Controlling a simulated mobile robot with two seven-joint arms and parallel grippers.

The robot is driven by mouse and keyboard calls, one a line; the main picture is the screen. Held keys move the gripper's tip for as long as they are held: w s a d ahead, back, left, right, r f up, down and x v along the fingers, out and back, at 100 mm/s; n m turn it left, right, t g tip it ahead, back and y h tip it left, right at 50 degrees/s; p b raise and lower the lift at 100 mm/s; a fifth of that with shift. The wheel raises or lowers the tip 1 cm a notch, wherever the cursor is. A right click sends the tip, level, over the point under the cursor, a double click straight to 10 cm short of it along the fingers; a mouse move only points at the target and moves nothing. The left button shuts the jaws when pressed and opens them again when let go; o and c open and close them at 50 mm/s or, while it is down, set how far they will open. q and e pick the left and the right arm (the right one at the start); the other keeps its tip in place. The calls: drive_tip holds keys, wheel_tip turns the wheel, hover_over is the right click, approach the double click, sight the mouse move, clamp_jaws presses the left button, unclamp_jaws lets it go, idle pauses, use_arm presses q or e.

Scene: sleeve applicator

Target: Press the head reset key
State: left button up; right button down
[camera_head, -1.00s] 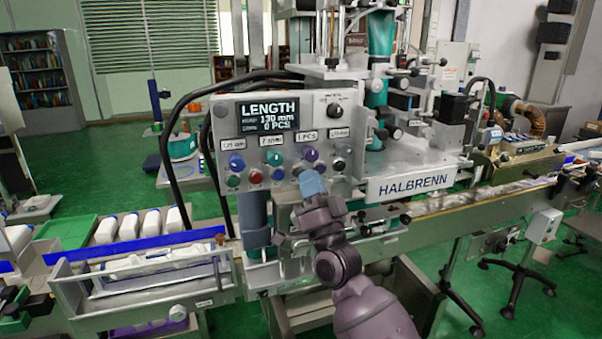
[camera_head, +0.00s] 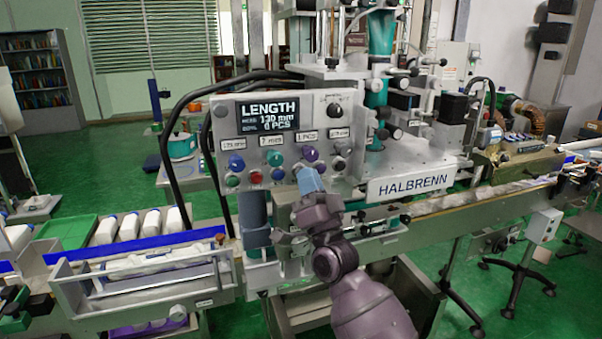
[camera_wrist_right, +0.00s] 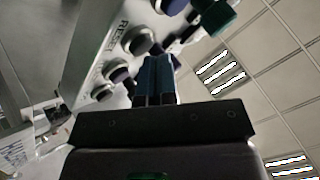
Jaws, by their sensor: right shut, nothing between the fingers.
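The grey control panel (camera_head: 225,130) faces me with a lit display (camera_head: 267,115) reading LENGTH, 130 mm and 0 PCS. Below it are blue, teal and purple knobs over a row of round push buttons. My right gripper (camera_head: 306,176), with blue fingers, is shut and empty in front of this lower row and covers part of it. In the right wrist view its fingers (camera_wrist_right: 157,72) are close to a dark round key (camera_wrist_right: 138,42) beside a RESET label (camera_wrist_right: 116,36). I cannot tell whether they touch it. My left gripper is not in view.
The HALBRENN machine head (camera_head: 412,183) stands right of the panel. A conveyor (camera_head: 475,204) runs below it. Black cables (camera_head: 172,165) loop beside the panel. A black knob (camera_head: 334,110) sits at the panel's upper right.

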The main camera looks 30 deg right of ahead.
drive_tip(key=shift+w, duration=0.3)
drive_tip(key=shift+s, duration=0.15)
idle(0.6)
drive_tip(key=shift+s+a+p, duration=0.15)
drive_tip(key=shift+s+p, duration=0.2)
drive_tip(key=shift+s, duration=0.35)
drive_tip(key=s, duration=0.2)
drive_tip(key=s+a+p, duration=0.1)
drive_tip(key=s, duration=0.2)
drive_tip(key=shift+w, duration=0.1)
idle(0.5)
